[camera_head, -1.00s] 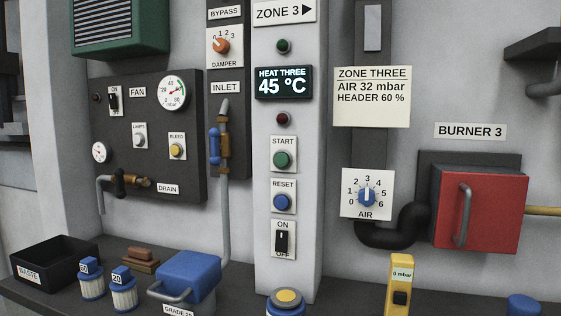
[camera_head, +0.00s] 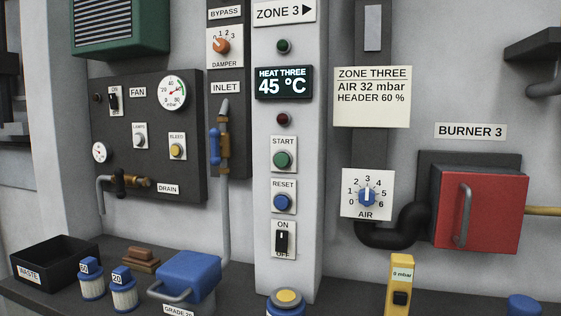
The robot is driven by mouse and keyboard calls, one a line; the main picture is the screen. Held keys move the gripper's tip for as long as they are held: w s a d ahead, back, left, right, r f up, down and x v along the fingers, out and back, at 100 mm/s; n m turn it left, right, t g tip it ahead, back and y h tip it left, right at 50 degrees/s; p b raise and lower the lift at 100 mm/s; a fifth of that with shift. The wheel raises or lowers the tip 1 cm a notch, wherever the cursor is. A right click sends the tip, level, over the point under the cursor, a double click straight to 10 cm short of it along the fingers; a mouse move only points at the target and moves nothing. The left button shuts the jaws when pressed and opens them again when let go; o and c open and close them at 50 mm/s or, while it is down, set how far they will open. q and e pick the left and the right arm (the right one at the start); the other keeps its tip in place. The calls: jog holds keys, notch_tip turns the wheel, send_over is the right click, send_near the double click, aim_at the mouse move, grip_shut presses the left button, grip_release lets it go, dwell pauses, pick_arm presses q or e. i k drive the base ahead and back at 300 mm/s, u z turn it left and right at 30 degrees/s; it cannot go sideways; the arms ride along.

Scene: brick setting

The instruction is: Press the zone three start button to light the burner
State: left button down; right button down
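The green START button (camera_head: 282,160) sits on a white plate on the pale zone 3 column. Below it on the same column are the blue RESET button (camera_head: 282,202) and a black ON/OFF switch (camera_head: 281,241). Above it, the display (camera_head: 283,83) reads HEAT THREE 45 °C, between a dark green lamp (camera_head: 283,46) and a dark red lamp (camera_head: 283,119). The red burner 3 box (camera_head: 487,211) is on the wall at the right, with its grey handle. Neither of my grippers shows in the head view.
A shelf runs along the bottom with a black waste bin (camera_head: 50,258), small jars, a blue box (camera_head: 188,275) and a yellow meter (camera_head: 400,285). The AIR dial (camera_head: 367,196) and a black pipe (camera_head: 400,228) are right of the column. The space before the START button is clear.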

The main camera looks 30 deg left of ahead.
aim_at(282, 160)
jog(key=z, duration=1.5)
jog(key=k, duration=0.8)
jog(key=u, duration=1.85)
jog(key=i, duration=0.5)
